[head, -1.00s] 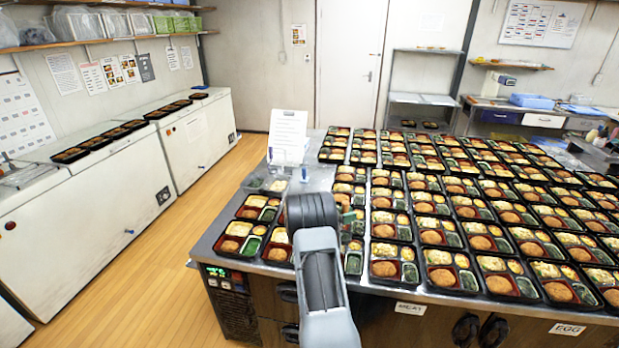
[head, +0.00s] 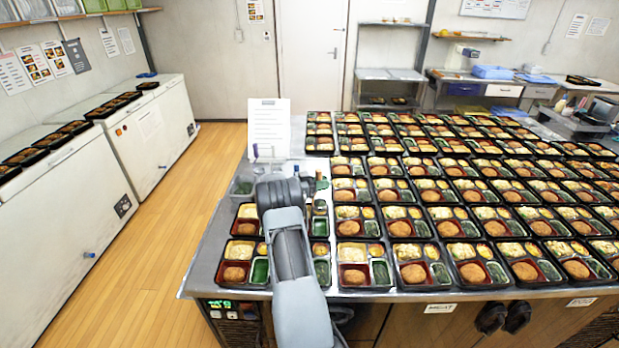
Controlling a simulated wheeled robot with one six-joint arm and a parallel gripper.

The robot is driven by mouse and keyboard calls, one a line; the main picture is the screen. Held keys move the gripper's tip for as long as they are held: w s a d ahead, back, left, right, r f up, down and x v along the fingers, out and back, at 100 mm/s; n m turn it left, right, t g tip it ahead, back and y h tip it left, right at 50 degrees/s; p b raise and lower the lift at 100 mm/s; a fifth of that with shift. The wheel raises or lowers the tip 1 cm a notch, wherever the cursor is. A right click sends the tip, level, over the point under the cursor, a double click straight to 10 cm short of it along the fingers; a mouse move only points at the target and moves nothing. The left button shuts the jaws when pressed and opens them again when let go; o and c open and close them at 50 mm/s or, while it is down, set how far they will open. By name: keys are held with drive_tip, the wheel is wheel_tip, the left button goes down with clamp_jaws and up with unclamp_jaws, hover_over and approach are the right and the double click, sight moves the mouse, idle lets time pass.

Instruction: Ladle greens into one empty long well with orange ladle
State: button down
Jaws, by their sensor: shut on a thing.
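Bento trays stand in rows on the steel table. The front-left tray (head: 226,276) has a bright green long well (head: 260,271) that looks empty, beside a brown patty in a red well. To its right, past my arm, a long well (head: 322,273) holds dark greens. A clear bin (head: 243,187) at the table's back left has some green in it; its contents are too small to tell. My arm reaches over the front-left trays and hides part of them. My gripper is hidden behind my arm. I cannot make out the orange ladle.
Filled trays crowd the table's middle and right. A white sign (head: 269,128) stands at the back left, with small clear items before it. The left edge of the steel table (head: 207,262) is bare. White chest freezers (head: 75,205) stand across the wooden floor.

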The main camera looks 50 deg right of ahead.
drive_tip(key=shift+w+f, duration=0.3)
drive_tip(key=shift+f, duration=0.15)
drive_tip(key=shift+s+f+b, duration=0.2)
drive_tip(key=shift+f+b, duration=0.45)
drive_tip(key=shift+f, duration=0.7)
drive_tip(key=m, duration=0.1)
drive_tip(key=s, duration=0.1)
drive_tip(key=s+a+m, duration=0.1)
drive_tip(key=shift+s+f+m+t+y, duration=0.1)
drive_tip(key=shift+f+m+t+y, duration=0.2)
drive_tip(key=s+a+f+m+t+b, duration=0.3)
drive_tip(key=s+f+m+b, duration=0.4)
drive_tip(key=b, duration=0.7)
drive_tip(key=m, duration=0.2)
drive_tip(key=shift+s+a+f+m, duration=0.2)
drive_tip(key=shift+s+f+m, duration=0.1)
drive_tip(key=shift+m, duration=0.1)
drive_tip(key=shift+t+b, duration=0.3)
drive_tip(key=shift+b, duration=0.2)
